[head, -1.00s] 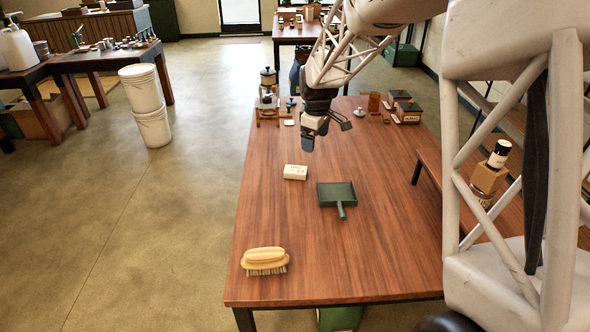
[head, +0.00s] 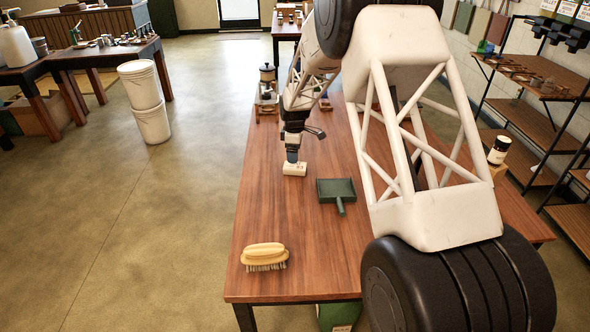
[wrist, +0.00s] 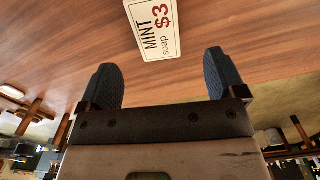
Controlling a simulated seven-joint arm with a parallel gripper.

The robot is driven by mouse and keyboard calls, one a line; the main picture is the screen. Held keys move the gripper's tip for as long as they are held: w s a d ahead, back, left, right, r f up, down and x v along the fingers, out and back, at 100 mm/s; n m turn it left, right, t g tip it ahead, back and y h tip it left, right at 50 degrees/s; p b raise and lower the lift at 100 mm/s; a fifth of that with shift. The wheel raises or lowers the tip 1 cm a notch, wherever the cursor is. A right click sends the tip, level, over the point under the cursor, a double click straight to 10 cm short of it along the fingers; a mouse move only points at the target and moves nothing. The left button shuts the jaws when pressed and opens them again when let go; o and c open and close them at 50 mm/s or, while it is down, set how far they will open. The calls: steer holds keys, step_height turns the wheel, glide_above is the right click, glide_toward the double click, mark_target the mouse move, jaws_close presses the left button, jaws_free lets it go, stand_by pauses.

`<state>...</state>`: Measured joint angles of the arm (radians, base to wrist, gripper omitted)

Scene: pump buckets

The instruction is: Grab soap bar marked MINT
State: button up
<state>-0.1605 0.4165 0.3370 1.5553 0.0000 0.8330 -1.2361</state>
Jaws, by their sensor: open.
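The soap bar (head: 294,170) is a small white block lying on the wooden table, left of the green dustpan. In the wrist view its pale face (wrist: 152,28) reads "MINT $3 soap". My gripper (head: 292,156) is right at the bar in the head view, pointing down and covering part of its top. In the wrist view my gripper (wrist: 160,74) is open, with two dark fingers wide apart. The bar shows beyond the fingertips, roughly in line with the gap, and nothing is between the fingers. I cannot tell whether a finger touches it.
The green dustpan (head: 337,191) lies just right of the bar. A wooden brush (head: 264,256) sits near the table's front left. A metal and wood item (head: 267,92) stands at the far left edge. The table (head: 290,215) is bare between bar and brush.

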mark_target(295, 165)
steer(key=shift+f, duration=1.3)
steer(key=shift+f, duration=0.15)
steer(key=shift+w+d+f, duration=0.1)
steer(key=shift+f, duration=1.15)
steer(key=shift+w+d+f, duration=0.1)
steer(key=shift+f, duration=1.1)
steer(key=c, duration=1.1)
